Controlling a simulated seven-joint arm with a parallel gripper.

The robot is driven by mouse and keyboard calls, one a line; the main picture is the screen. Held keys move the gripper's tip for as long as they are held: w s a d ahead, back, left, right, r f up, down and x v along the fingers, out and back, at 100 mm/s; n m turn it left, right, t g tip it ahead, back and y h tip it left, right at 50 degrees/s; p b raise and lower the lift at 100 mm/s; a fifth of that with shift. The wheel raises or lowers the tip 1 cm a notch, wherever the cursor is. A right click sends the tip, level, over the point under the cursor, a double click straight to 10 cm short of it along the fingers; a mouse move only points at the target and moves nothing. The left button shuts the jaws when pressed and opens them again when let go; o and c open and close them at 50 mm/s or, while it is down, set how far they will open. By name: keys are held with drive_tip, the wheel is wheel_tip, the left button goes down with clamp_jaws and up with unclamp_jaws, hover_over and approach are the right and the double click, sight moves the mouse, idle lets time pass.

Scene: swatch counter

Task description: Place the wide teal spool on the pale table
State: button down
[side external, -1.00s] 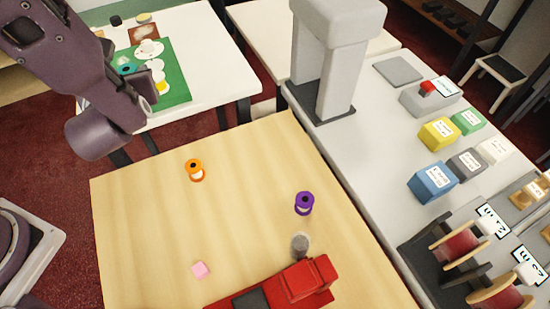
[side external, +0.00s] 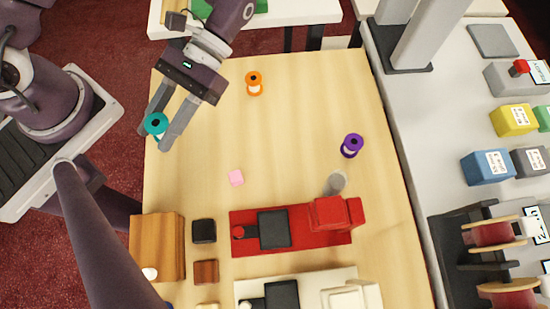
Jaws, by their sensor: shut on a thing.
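The teal spool (side external: 156,124) is held between the fingertips of my gripper (side external: 158,133), near the left edge of the pale wooden table (side external: 290,130). My gripper is shut on it. I cannot tell whether the spool touches the tabletop or hangs just above it. An orange spool (side external: 254,85) stands to the right of my gripper, and a purple spool (side external: 352,146) stands further right on the same table.
A pink square (side external: 236,178) and a grey cylinder (side external: 336,184) are on the table. A red device (side external: 300,222), a wooden block (side external: 157,248) and small dark blocks (side external: 204,231) fill its near part. The middle is clear. A grey counter (side external: 440,110) runs along the right.

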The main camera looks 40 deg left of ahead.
drive_tip(key=w+n+t+h, duration=0.4)
drive_tip(key=w+n+h, duration=0.2)
drive_tip(key=n+h, duration=0.3)
drive_tip(key=n+t+h, duration=0.3)
drive_tip(key=n+t, duration=0.3)
drive_tip(key=t, duration=0.1)
hover_over(213, 116)
wheel_tip(213, 116, down, 2)
drive_tip(key=shift+g, duration=0.3)
wheel_tip(213, 116, down, 10)
drive_tip(key=shift+f, duration=0.1)
drive_tip(key=shift+f, duration=0.1)
drive_tip(key=c, duration=0.9)
unclamp_jaws()
drive_tip(key=shift+c, duration=0.2)
